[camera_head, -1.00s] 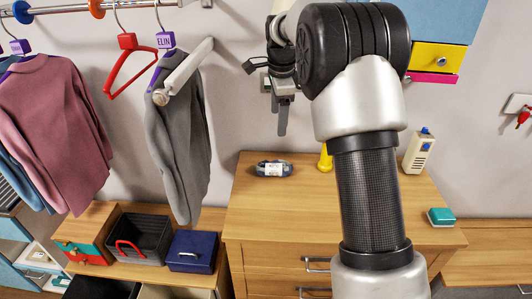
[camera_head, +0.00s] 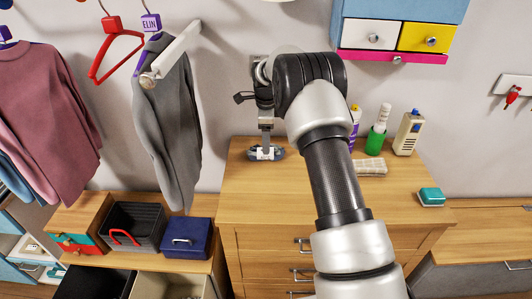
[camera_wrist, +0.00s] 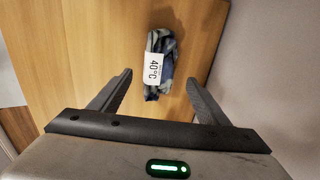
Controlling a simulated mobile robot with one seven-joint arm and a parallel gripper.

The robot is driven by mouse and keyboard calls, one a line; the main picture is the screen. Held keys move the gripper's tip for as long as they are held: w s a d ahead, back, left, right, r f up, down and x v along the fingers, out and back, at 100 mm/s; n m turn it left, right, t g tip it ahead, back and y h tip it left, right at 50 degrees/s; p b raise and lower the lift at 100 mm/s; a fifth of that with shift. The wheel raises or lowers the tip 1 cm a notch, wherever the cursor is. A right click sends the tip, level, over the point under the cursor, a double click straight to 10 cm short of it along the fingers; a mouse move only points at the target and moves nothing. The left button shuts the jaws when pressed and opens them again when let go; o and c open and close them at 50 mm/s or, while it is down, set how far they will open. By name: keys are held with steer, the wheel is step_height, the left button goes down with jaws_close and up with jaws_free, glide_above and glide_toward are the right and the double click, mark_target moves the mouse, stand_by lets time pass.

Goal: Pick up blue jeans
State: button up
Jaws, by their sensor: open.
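The blue jeans are a small folded blue-grey bundle (camera_head: 275,154) with a white tag, lying on top of the wooden dresser (camera_head: 237,196) near its back left. In the wrist view the jeans (camera_wrist: 166,76) show with a "40°C" tag, between and just beyond the fingertips. My gripper (camera_head: 265,150) points down over the jeans in the head view and partly hides them. In the wrist view my gripper (camera_wrist: 160,82) has its fingers spread wide with nothing between them. I cannot tell the exact height above the jeans.
The wall cabinet (camera_head: 395,35) hangs above. Grey clothing (camera_head: 170,130) hangs at left.

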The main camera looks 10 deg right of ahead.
steer(key=shift+w+f, duration=0.2)
steer(key=shift+f, duration=1.15)
steer(key=shift+w+f, duration=0.15)
steer(key=shift+f, duration=1.2)
steer(key=shift+d, duration=0.1)
steer(key=c, duration=1.3)
